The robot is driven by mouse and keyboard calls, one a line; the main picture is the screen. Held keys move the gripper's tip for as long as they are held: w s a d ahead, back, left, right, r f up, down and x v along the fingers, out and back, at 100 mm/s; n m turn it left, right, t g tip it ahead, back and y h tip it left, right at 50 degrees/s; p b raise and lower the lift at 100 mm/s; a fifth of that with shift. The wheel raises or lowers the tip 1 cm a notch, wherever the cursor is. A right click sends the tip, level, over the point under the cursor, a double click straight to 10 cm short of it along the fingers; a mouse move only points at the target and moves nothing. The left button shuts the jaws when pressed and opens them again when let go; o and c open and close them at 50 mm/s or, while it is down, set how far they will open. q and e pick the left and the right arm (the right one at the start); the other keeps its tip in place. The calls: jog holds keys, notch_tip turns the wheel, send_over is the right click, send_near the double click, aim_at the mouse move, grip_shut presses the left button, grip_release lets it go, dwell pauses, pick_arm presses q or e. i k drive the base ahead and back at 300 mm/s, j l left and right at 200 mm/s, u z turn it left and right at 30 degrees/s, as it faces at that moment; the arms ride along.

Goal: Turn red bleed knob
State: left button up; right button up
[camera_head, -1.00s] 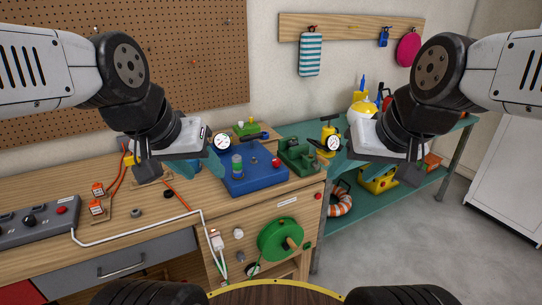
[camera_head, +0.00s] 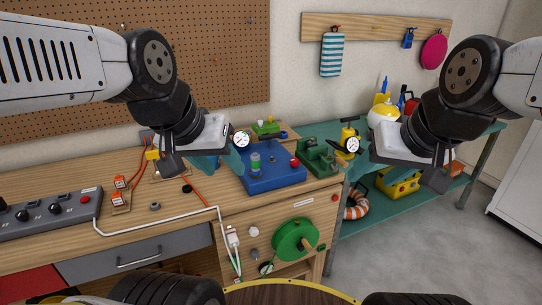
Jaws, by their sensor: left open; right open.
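A small red knob (camera_head: 294,162) sits at the right side of a blue block-shaped unit (camera_head: 272,181) on the wooden bench; it seems to be the bleed knob. A clear cylinder with green in it (camera_head: 255,163) stands on the same unit. A round white gauge (camera_head: 242,139) shows at its back left. My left gripper (camera_head: 206,163) is open and empty, left of the blue unit and apart from the knob. My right gripper (camera_head: 402,168) is open and empty, well right of the knob, in front of the teal shelf.
A green vise-like device (camera_head: 318,157) stands close right of the blue unit. A control box (camera_head: 45,215) and orange-wired parts (camera_head: 120,183) lie left. A yellow item with a gauge (camera_head: 348,137) stands right.

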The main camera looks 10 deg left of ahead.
aim_at(294, 161)
jog(key=i+j+z, duration=0.2)
jog(key=z, duration=0.2)
jog(key=i+j+z, duration=0.35)
jog(key=k+l, duration=0.05)
jog(key=k, duration=0.05)
